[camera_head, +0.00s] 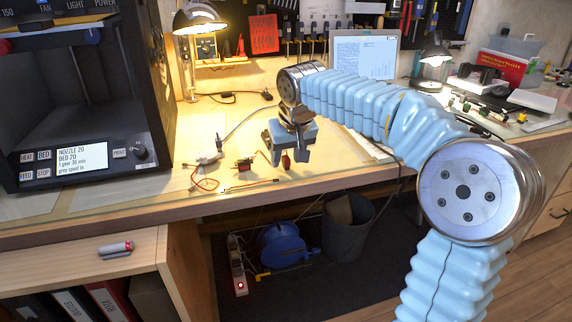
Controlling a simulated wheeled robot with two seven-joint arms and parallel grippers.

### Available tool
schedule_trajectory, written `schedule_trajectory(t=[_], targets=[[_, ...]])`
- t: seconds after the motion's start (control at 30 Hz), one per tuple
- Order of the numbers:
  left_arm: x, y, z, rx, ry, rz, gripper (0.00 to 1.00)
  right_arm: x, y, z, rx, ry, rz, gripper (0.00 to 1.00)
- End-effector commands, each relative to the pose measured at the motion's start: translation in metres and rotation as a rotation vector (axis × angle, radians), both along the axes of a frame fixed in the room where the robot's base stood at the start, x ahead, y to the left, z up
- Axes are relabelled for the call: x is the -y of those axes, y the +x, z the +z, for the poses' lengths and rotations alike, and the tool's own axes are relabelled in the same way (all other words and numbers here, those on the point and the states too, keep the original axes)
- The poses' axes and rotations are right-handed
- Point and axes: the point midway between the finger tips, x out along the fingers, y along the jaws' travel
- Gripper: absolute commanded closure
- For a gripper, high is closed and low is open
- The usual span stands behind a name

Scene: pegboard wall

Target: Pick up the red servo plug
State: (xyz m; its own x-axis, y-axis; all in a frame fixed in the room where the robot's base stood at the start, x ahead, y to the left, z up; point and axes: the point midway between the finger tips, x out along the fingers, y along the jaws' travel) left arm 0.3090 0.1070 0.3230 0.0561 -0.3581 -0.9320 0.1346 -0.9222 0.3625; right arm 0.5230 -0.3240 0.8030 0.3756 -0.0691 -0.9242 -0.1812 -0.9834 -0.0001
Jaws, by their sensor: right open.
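My right gripper (287,157) is open and points down over the wooden workbench, near its front edge. A small red piece (286,162) shows between its fingertips; it looks like the red servo plug, but it is too small to be sure. I cannot tell whether the fingers touch it. To its left a small dark red servo-like part (243,164) lies on the bench with thin red and dark wires around it. My left gripper is not in view.
A 3D printer (75,110) stands at the left. A lit lamp (198,20) and a laptop (365,55) are at the back. A bucket (348,225) and a blue cable reel (284,245) are under the bench.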

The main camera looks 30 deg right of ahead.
Motion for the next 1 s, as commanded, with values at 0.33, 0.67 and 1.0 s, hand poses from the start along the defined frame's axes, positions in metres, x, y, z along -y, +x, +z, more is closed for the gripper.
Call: schedule_trajectory(t=[0.33, 0.67, 1.0], targets=[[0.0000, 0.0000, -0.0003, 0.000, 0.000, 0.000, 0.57, 0.0003, 0.0017, -0.0045, 0.000, 0.000, 0.000, 0.64], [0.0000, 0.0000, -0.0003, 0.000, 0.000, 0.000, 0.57, 0.0003, 0.0017, -0.0042, 0.001, 0.000, 0.000, 1.00], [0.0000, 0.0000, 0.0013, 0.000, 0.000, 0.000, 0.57, 0.0003, 0.0022, 0.0027, 0.003, -0.001, 0.000, 1.00]])
